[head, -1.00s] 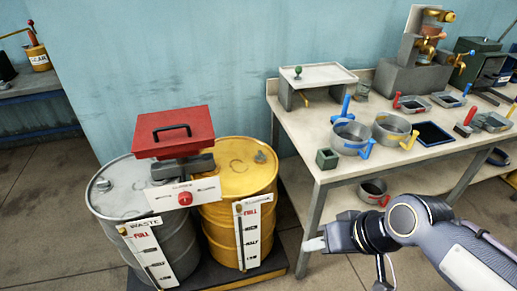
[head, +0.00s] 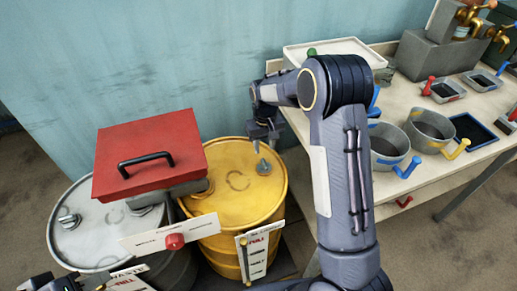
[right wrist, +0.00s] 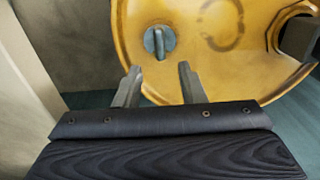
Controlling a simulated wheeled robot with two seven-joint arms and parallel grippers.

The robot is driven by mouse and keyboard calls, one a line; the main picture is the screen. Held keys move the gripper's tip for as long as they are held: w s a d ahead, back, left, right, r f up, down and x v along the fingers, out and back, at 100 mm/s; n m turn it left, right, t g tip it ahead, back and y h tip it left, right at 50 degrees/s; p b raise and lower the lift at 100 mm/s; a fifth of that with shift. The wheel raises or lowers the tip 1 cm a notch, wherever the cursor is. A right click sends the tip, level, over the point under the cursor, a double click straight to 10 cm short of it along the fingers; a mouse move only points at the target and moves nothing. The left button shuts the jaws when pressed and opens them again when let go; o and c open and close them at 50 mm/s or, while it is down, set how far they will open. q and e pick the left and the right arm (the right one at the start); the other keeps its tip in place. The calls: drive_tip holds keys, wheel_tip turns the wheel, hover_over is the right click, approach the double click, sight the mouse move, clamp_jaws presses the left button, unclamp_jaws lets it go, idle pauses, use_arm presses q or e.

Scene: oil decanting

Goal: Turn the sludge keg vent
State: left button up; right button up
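The yellow keg (head: 240,205), which I take as the sludge keg, stands right of a grey waste keg (head: 70,238). Its vent (head: 263,167) is a small grey knob with a raised bar on the lid's far right. In the right wrist view the vent (right wrist: 158,42) stands clear, its bar upright in the picture. My right gripper (head: 262,138) is just above and behind the vent in the head view. In the right wrist view its fingers (right wrist: 159,82) are apart, empty, and not around the vent. My left gripper (head: 88,282) is partly visible at the lower left, its opening unclear.
A red box (head: 150,150) with a black handle sits over both kegs, left of the vent. A red knob (head: 175,241) is on a front plate. The workbench (head: 400,205) on the right carries pots (head: 388,148) and trays. My right arm hides part of it.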

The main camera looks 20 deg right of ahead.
sight(264, 162)
wheel_tip(264, 162, down, 8)
drive_tip(key=shift+s+r, duration=0.1)
drive_tip(key=shift+r, duration=0.1)
drive_tip(key=shift+c, duration=0.5)
clamp_jaws()
